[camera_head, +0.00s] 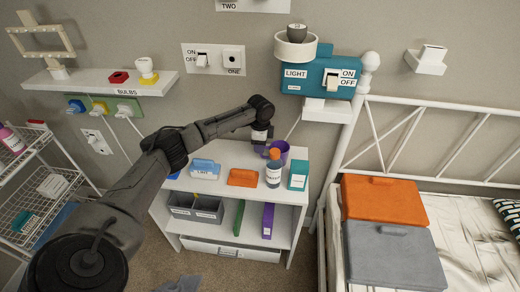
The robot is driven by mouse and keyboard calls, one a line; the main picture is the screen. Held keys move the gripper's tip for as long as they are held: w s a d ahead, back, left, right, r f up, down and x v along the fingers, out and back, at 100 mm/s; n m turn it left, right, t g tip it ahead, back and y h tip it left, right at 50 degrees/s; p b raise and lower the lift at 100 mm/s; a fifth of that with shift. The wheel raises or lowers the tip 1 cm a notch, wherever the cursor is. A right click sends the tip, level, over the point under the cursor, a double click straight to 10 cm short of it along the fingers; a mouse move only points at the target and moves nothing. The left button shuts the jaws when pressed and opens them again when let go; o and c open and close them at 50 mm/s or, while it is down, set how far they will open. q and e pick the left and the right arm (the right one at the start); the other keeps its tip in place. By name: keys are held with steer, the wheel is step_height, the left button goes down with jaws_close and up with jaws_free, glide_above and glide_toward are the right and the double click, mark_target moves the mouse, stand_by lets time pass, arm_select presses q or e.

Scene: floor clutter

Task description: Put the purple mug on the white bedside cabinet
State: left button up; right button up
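The purple mug (279,149) is at the back right of the white bedside cabinet's top (226,156), partly hidden by a bottle with an orange cap in front of it. I cannot tell whether the mug rests on the top or is slightly above it. My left arm reaches across the cabinet from the lower left. My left gripper (262,148) points down right beside the mug's left side, close to it or touching it. Its fingertips are too small and dark to tell whether they are open or shut. My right gripper does not show.
The bottle (274,171), a teal box (298,176), an orange case (242,177) and a blue-and-white box (205,168) stand along the cabinet top's front. A teal light switch box (305,84) hangs above. The bed (466,240) is at right.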

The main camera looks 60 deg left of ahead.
arm_select(q)
step_height(320, 180, up, 9)
steer(key=p, duration=0.1)
steer(key=shift+f+p, duration=0.2)
steer(key=shift+p, duration=0.15)
